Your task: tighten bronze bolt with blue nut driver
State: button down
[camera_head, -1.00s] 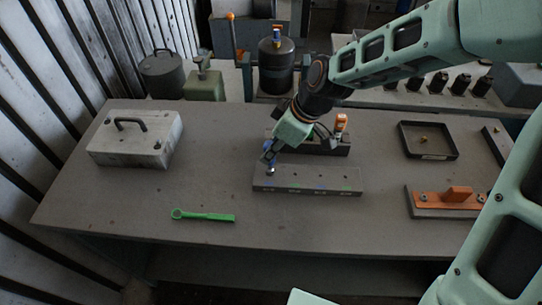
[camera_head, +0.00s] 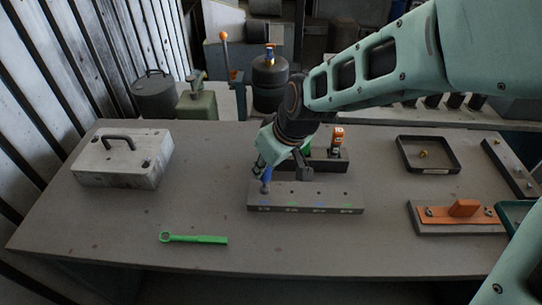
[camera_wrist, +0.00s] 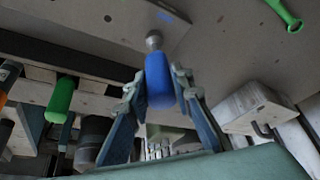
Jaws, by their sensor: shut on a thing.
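My gripper (camera_wrist: 155,90) is shut on the blue nut driver (camera_wrist: 158,80), gripping its blue handle. The blue driver also shows in the head view (camera_head: 266,177), tilted slightly, with its lower end at the left end of the grey block (camera_head: 305,197). In the wrist view its silver socket end (camera_wrist: 153,41) is over the block's face. I cannot tell whether the socket touches the block or a bolt. No bronze bolt is visible at the block; the socket may cover it. A small brass-coloured piece (camera_head: 423,154) lies in the black tray (camera_head: 445,170) at the right.
Behind the block stands a dark rack (camera_head: 340,165) with an orange-handled tool (camera_head: 337,137); a green handle (camera_wrist: 62,97) shows in the wrist view. A green ring wrench (camera_head: 195,239) lies at front left. A grey handled box (camera_head: 122,158) and an orange fixture (camera_head: 460,213) flank the work area.

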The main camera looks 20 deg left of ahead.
jog(key=shift+r, duration=0.1)
jog(key=shift+r+p, duration=3.45)
jog(key=shift+r, duration=0.55)
jog(key=shift+f, duration=0.1)
jog(key=shift+w, duration=0.1)
